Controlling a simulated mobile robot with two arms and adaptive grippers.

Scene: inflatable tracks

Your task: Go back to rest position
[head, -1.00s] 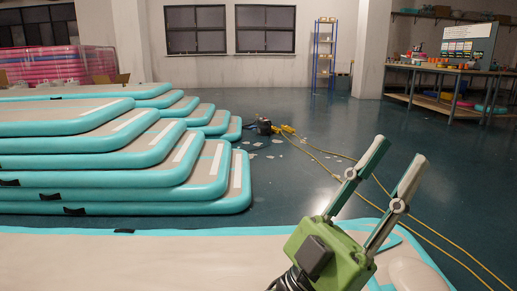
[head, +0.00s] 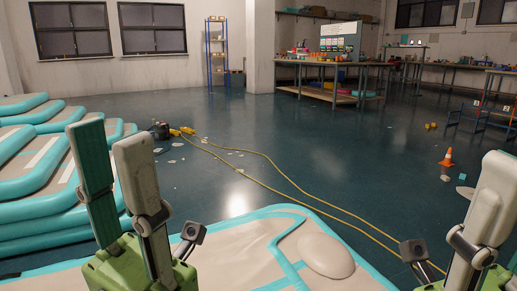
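My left gripper (head: 112,143) stands at the lower left of the head view with its fingers pointing up. Its two long fingers, one green and one pale grey, are apart with nothing between them. My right gripper (head: 498,175) shows at the lower right edge, also pointing up and partly cut off by the frame. A pale finger shows, but the gap between its fingers cannot be made out. No object shows in either gripper.
A beige inflatable track (head: 245,250) with teal edges and a raised oval lump lies in front. Stacked tracks (head: 35,205) stand at left. Yellow hoses (head: 260,178) cross the open floor.

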